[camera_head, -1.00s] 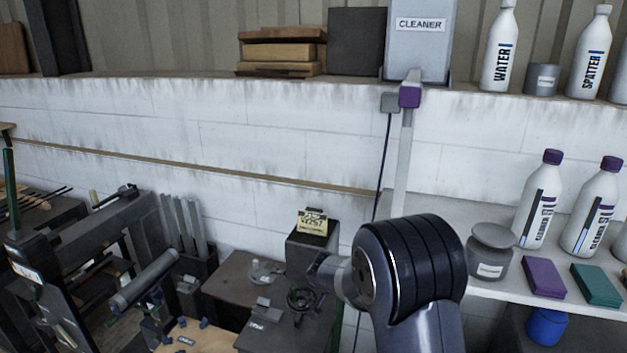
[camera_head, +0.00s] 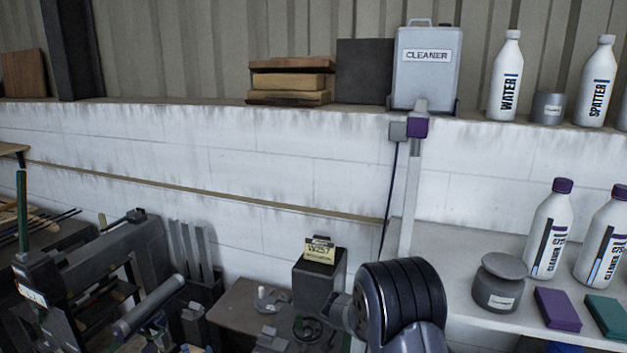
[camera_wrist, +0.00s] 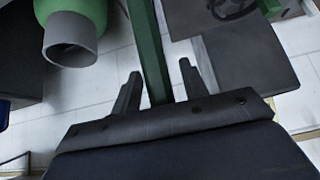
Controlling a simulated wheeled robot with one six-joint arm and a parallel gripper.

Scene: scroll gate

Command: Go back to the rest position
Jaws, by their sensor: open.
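My gripper (camera_wrist: 158,88) shows in the wrist view with its two dark fingers spread apart and nothing held between them. A green post (camera_wrist: 150,45) runs behind the gap between the fingers; I cannot tell how far off it is. In the head view, part of my arm shows at the lower middle, and the gripper itself is out of that picture.
In the head view, a machine (camera_head: 110,265) stands at lower left. A dark box with a yellow label (camera_head: 319,280) is beside my arm. A shelf (camera_head: 455,240) at right holds bottles, a grey jar (camera_head: 499,283) and pads. The wrist view shows a green-and-grey cylinder (camera_wrist: 70,35) and pale floor tiles.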

